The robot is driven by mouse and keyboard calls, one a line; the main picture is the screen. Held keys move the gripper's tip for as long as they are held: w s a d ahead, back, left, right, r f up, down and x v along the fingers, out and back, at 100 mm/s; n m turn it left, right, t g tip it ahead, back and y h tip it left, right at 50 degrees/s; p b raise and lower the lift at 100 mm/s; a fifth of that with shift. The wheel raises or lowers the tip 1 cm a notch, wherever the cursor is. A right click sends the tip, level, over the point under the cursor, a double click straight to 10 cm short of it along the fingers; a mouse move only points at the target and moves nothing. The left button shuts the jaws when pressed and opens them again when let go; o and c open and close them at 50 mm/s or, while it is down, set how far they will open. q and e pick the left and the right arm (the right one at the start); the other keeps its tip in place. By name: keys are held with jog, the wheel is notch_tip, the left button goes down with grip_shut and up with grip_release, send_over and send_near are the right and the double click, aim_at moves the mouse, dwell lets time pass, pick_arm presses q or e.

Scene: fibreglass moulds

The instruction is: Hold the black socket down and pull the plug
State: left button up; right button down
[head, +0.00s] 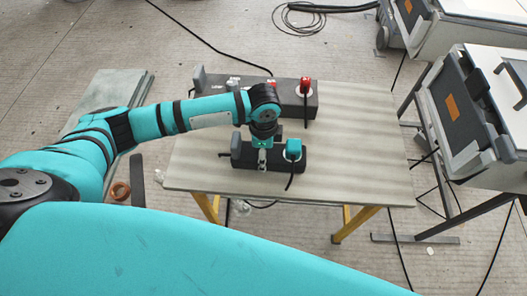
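A black socket block (280,166) lies on the table near its middle, with a grey upright piece at its left end. A teal plug (293,148) sits on its right part, and a black cable hangs from the plug over the block's front. My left gripper (263,165) points down at the block just left of the teal plug, apart from the plug. It seems to reach the block, but contact and finger opening are too small to tell. The wrist hides part of the block. My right gripper is not in view.
The pale table (360,150) has yellow legs and is clear on its right. A second black block (270,90) with a red plug (306,84) stands behind. Grey machines (470,110) stand at right. Cables lie on the floor, with a coil (300,18) at the back.

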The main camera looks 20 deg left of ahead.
pick_arm(q)
jog(key=shift+c, duration=0.3)
jog(key=o, duration=1.7)
